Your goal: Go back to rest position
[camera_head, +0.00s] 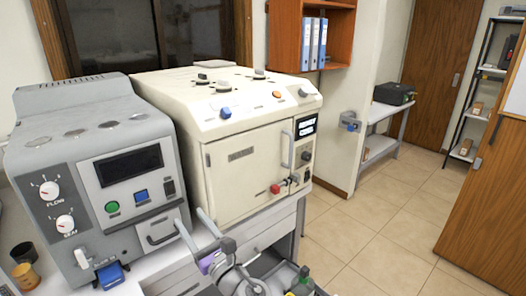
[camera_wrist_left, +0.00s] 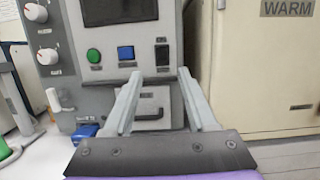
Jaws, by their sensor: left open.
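My left gripper (camera_head: 189,217) is low in the centre of the head view, in front of the grey and cream machines. Its two pale fingers are apart with nothing between them. In the left wrist view the open fingers (camera_wrist_left: 159,76) point toward the lower front of the grey machine (camera_wrist_left: 108,55), around the line of sight to its small drawer handle. I cannot tell any contact there. The grey machine also shows at the left of the head view (camera_head: 90,110). My right gripper is not in view.
The cream cabinet machine (camera_head: 240,165) stands right of the grey one on the bench. Cups (camera_head: 27,276) and a blue item (camera_head: 111,273) sit at the left. The tiled floor (camera_head: 385,215) at right is clear.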

